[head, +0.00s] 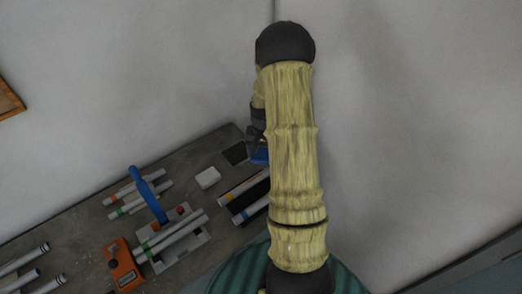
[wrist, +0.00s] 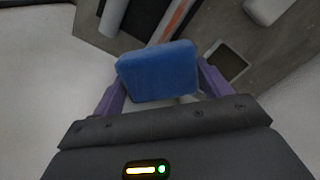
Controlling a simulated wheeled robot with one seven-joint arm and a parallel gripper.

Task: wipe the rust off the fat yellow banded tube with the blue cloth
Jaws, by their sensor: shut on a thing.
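The blue cloth (wrist: 158,72) is a thick, rounded pad between the two purple fingers of my gripper (wrist: 160,78), which is shut on it. A blue bit of the cloth (head: 260,157) shows beside my arm in the head view, over the bench's back edge. Pale tubes lie on a dark strip there. One tube (head: 246,185) has an orange or yellow band; I cannot tell which. My arm hides its right end. I cannot make out rust. In the wrist view a pale tube (wrist: 114,16) lies beyond the cloth, apart from it in the picture.
Several loose tubes lie at the left. My arm covers the bench's right side.

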